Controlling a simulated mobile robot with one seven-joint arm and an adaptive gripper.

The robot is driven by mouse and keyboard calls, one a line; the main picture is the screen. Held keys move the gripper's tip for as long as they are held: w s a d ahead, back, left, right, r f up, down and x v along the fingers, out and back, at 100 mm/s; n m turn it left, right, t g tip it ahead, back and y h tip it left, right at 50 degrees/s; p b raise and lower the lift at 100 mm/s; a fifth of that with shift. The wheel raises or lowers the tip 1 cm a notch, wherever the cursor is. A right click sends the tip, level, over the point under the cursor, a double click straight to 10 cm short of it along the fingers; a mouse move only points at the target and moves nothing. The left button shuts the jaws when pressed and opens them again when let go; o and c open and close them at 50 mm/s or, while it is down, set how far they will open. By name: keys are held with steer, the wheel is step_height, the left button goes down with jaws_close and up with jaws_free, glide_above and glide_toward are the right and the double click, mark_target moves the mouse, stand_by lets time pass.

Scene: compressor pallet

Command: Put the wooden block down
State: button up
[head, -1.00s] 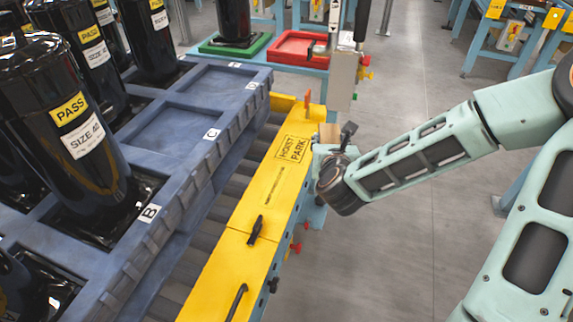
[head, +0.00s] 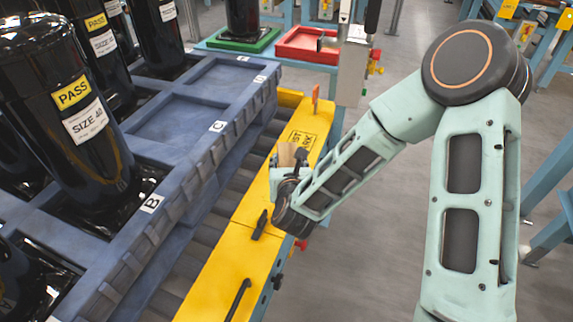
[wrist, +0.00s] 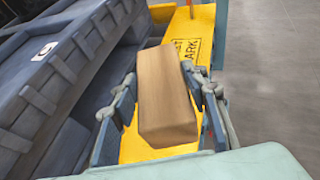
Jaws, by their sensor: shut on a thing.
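The wooden block (head: 287,154) is a plain light-brown cuboid. In the wrist view the block (wrist: 166,98) sits between the two fingers of my gripper (wrist: 163,90), which is shut on it from both sides. In the head view my gripper (head: 285,168) is over the yellow beam (head: 235,262), near its black "PARK" lettering, and my wrist partly hides it. The block overlaps the yellow surface in both views. I cannot tell whether its underside touches the beam.
A blue pallet (head: 180,168) with black compressors (head: 65,120) stands left of the beam. Black handles (head: 260,225) and an orange upright piece (head: 315,92) stick up from the beam. Red (head: 308,43) and green (head: 243,40) trays lie behind. Open floor is on the right.

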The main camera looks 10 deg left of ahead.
mark_target(286, 155)
steer(key=b+x, duration=0.1)
steer(key=x, duration=0.4)
steer(key=shift+s+a+f, duration=0.1)
steer(key=shift+a+f, duration=0.05)
steer(key=shift+f, duration=0.05)
steer(key=w+f, duration=0.1)
steer(key=w+a+f+b, duration=0.1)
steer(key=w+f, duration=0.2)
steer(key=f, duration=0.1)
steer(key=shift+w+a+f+b, duration=0.2)
steer(key=shift+a+b, duration=0.1)
steer(key=shift+b, duration=0.05)
steer(key=shift+w+f+b, duration=0.15)
steer(key=shift+f+b, duration=0.3)
steer(key=shift+f, duration=1.25)
steer(key=shift+f, duration=0.15)
steer(key=o, duration=1.3)
